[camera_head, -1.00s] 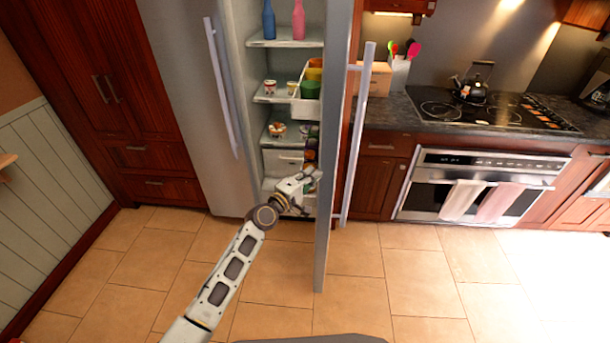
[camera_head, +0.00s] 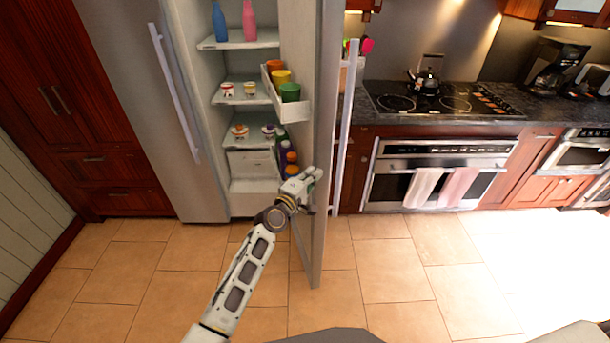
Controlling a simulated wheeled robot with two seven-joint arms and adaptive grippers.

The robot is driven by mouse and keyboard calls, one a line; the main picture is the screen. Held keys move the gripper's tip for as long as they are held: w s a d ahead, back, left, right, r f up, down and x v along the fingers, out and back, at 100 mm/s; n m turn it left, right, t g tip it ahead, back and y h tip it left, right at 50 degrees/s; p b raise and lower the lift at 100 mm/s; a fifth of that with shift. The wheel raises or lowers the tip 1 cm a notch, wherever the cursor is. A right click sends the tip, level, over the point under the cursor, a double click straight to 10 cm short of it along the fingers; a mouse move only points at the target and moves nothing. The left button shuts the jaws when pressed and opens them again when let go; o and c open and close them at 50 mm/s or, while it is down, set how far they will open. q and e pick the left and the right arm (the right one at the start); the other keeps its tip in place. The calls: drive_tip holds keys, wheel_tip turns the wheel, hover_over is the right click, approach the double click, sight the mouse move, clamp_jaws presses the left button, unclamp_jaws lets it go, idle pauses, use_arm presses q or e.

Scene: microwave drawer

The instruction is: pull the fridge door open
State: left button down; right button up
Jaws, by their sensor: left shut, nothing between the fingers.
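The fridge door (camera_head: 326,150) stands open, seen nearly edge-on in the head view, with its long pale handle (camera_head: 346,130) on the right, outer side. The fridge interior (camera_head: 240,110) shows to the left of it. My left gripper (camera_head: 308,185) is shut and empty. It is at the inner side of the door, low down, near the door bins; I cannot tell whether it touches the door. My right gripper is out of view.
The other fridge door (camera_head: 185,120) is closed on the left. Inside are bottles, small cups and a door bin (camera_head: 290,103) with coloured jars. A counter with a kettle (camera_head: 425,82) and an oven (camera_head: 435,175) stand to the right. The tiled floor (camera_head: 390,265) is clear.

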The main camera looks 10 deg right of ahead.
use_arm(q)
drive_tip(key=shift+d, duration=0.45)
drive_tip(key=shift+s+a, duration=0.15)
drive_tip(key=v, duration=1.1)
drive_tip(key=shift+s+a, duration=0.15)
drive_tip(key=shift+a, duration=0.1)
idle(0.5)
drive_tip(key=shift+m, duration=0.4)
